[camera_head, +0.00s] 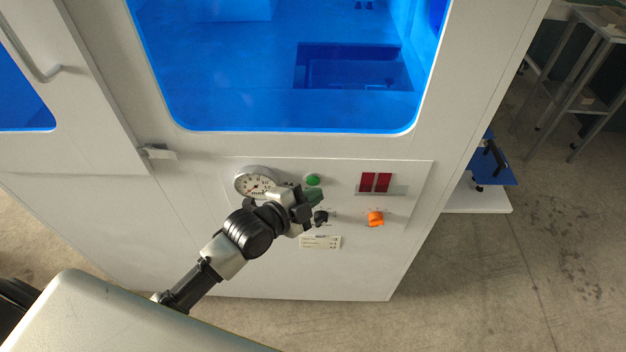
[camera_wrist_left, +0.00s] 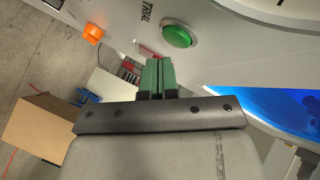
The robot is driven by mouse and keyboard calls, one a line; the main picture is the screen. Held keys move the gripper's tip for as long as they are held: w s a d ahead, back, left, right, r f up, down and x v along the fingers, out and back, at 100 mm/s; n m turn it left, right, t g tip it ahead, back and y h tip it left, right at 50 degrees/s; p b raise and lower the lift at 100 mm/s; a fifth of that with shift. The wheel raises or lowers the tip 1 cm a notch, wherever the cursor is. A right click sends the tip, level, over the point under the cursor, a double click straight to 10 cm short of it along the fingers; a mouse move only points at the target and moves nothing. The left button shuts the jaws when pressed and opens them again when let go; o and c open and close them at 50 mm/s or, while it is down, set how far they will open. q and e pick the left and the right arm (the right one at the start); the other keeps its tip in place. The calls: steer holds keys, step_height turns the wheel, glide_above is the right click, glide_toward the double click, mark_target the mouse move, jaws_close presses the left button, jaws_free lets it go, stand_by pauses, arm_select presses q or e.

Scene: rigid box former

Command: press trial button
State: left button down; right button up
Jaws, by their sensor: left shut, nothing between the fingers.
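The trial button is a round green button (camera_head: 313,180) on the white control panel of the machine. It also shows in the left wrist view (camera_wrist_left: 178,36), with the word TRIAL beside it. My left gripper (camera_head: 313,194) is in front of the panel, just below the button in the head view. Its green fingers (camera_wrist_left: 158,74) are shut and empty, and in the left wrist view their tips point up toward the button's lower left. I see a gap between the fingertips and the button in that view. My right gripper is not in view.
The panel also has a round gauge (camera_head: 255,183), an orange knob (camera_head: 375,218), a black knob (camera_head: 321,217) and a red display (camera_head: 375,182). A blue-tinted window (camera_head: 230,70) is above. A cardboard box (camera_wrist_left: 40,128) shows in the left wrist view.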

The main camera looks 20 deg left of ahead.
arm_select(q)
steer(key=s+p, duration=0.1)
steer(key=s, duration=0.1)
steer(key=s+d+p, duration=0.1)
steer(key=s, duration=0.1)
steer(key=shift+s+d, duration=0.2)
steer(key=shift+s, duration=0.2)
steer(key=shift+f, duration=0.1)
stand_by(0.6)
steer(key=s+a+f+n+g+y, duration=0.2)
steer(key=a+f+n, duration=0.1)
steer(key=f, duration=0.6)
steer(key=s+a+f+n+g+y, duration=0.1)
steer(key=s+a+f+n, duration=0.15)
steer(key=f, duration=0.65)
steer(key=s+a+f+n+g+y, duration=0.2)
steer(key=s+f, duration=0.1)
steer(key=f, duration=0.6)
steer(key=s+a+f+n+g, duration=0.1)
steer(key=s+f+n+g, duration=0.1)
steer(key=s+f, duration=0.3)
steer(key=s+a+f+n+g+y, duration=0.1)
steer(key=s+f+n+g, duration=0.2)
steer(key=s, duration=1.1)
steer(key=s+a+f+n+g+y, duration=0.1)
steer(key=s+f+n+g, duration=0.1)
steer(key=s+f, duration=0.7)
steer(key=shift+s+a+f+g, duration=0.15)
steer(key=shift+s+f+g, duration=0.1)
steer(key=shift+g, duration=0.05)
